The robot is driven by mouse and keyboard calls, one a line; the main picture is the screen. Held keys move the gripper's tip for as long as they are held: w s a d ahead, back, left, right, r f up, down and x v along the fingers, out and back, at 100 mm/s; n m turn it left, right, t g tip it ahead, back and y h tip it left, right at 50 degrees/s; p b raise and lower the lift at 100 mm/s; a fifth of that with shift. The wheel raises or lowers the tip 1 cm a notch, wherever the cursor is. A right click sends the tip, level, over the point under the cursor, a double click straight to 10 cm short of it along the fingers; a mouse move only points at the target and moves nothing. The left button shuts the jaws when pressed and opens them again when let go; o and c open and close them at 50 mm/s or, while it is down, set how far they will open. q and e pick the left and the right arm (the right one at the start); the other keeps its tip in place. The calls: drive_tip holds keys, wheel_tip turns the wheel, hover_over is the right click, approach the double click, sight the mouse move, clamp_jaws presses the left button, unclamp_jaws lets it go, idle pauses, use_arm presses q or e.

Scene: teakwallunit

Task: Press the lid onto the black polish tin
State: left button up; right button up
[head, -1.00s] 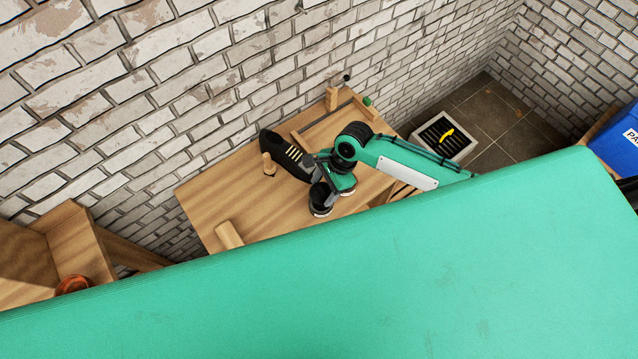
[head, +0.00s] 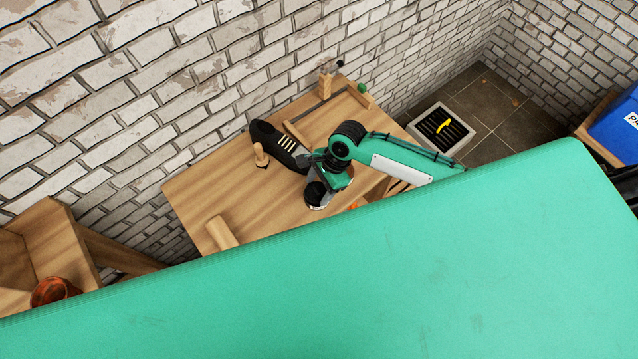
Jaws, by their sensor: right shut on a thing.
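My right gripper (head: 318,193) is low over the wooden bench (head: 205,190), its arm reaching in from the right. It is shut on a small dark round thing with a pale lower edge. I cannot tell whether this is the lid or the black polish tin, as the wrist and fingers cover most of it. No separate tin or lid can be made out elsewhere on the bench. My left gripper is not in view.
A black shoe (head: 277,142) lies just behind the gripper, beside a wooden peg (head: 260,154). A wooden block (head: 222,233) lies at the front left. An orange bit (head: 354,206) shows right of the gripper. A brick wall stands behind.

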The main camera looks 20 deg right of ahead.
idle(0.4)
idle(0.3)
drive_tip(key=shift+p, duration=1.4)
idle(0.4)
drive_tip(key=shift+f+p, duration=0.15)
drive_tip(key=shift+p, duration=0.4)
idle(1.0)
drive_tip(key=shift+p, duration=0.6)
idle(0.5)
drive_tip(key=o, duration=1.3)
drive_tip(key=shift+o, duration=0.2)
